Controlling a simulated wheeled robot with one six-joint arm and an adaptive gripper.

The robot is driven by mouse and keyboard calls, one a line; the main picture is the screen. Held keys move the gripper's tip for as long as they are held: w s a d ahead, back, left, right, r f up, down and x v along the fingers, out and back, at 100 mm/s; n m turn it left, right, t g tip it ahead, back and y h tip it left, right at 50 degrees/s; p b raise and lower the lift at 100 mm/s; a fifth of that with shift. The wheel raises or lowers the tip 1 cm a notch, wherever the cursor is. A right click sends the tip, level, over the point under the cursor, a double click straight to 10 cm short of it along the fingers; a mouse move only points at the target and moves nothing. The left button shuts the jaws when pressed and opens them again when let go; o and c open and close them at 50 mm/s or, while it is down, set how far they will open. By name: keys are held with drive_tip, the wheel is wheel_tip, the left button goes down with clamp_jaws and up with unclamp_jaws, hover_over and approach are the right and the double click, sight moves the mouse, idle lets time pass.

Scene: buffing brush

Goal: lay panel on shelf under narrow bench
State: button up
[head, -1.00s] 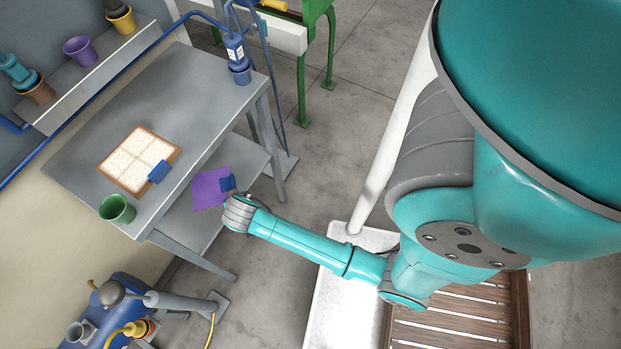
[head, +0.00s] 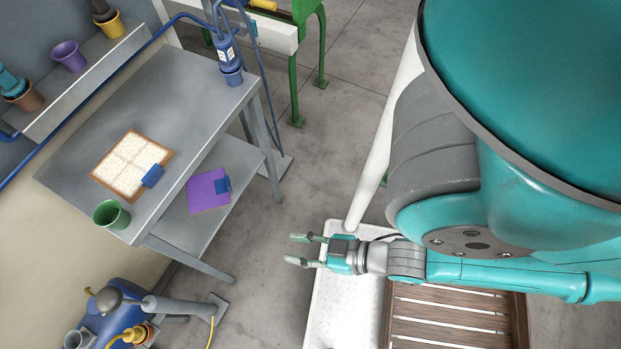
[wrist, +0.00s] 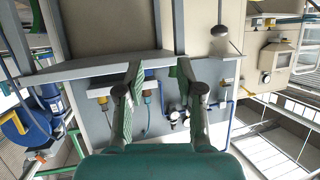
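A purple panel (head: 203,196) with a blue block-like grip (head: 223,185) lies flat on the lower shelf (head: 190,232) of the grey bench (head: 185,100). The panel is near the shelf's open side, partly out from under the bench top. My gripper (head: 289,249) is open and empty, in the air to the right of the bench and clear of the panel. Its two spread fingers also show in the wrist view (wrist: 161,78), with nothing between them. I cannot make out the panel in the wrist view.
On the bench top are a cream tiled board (head: 132,162) with a blue grip, a green cup (head: 111,214) and a blue bottle (head: 228,55). A blue machine (head: 120,310) stands below left. A white tray (head: 335,310) and a slatted wooden platform (head: 455,315) lie at right.

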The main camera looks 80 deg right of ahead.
wheel_tip(320, 180, up, 6)
drive_tip(key=s+t, duration=0.1)
drive_tip(key=s, duration=0.1)
drive_tip(key=shift+s+a+n, duration=0.15)
drive_tip(key=shift+s+n, duration=0.1)
drive_tip(key=shift+n, duration=0.15)
drive_tip(key=shift+f, duration=0.1)
idle(0.8)
